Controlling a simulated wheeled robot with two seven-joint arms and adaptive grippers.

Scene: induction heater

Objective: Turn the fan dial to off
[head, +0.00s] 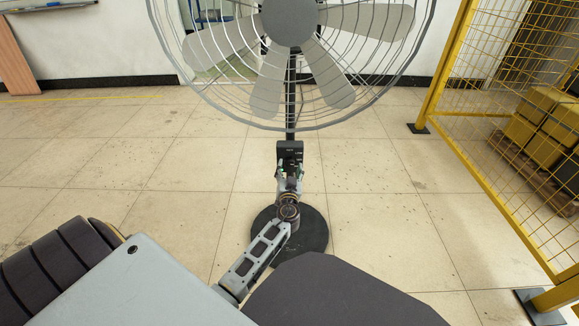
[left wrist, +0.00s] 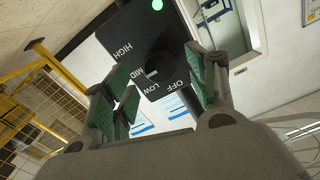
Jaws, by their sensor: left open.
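The fan (head: 290,20) stands ahead on a black pole and a round black base (head: 315,236). Its dark control box (head: 290,150) is on the pole below the cage. In the left wrist view the box's panel (left wrist: 128,28) reads HIGH, MID, LOW and OFF around a round black dial (left wrist: 172,70). A light mark on the dial lies on the MID side; its exact setting is hard to tell. My left gripper (head: 290,172) is open in front of the box. In the left wrist view its green-padded fingers (left wrist: 160,88) are spread on either side of the dial, with no clear contact.
A green light (left wrist: 157,5) shows on the panel. A yellow mesh fence (head: 500,120) stands at the right, with yellow boxes (head: 545,115) on a pallet behind it. The floor (head: 120,150) left of the fan is clear.

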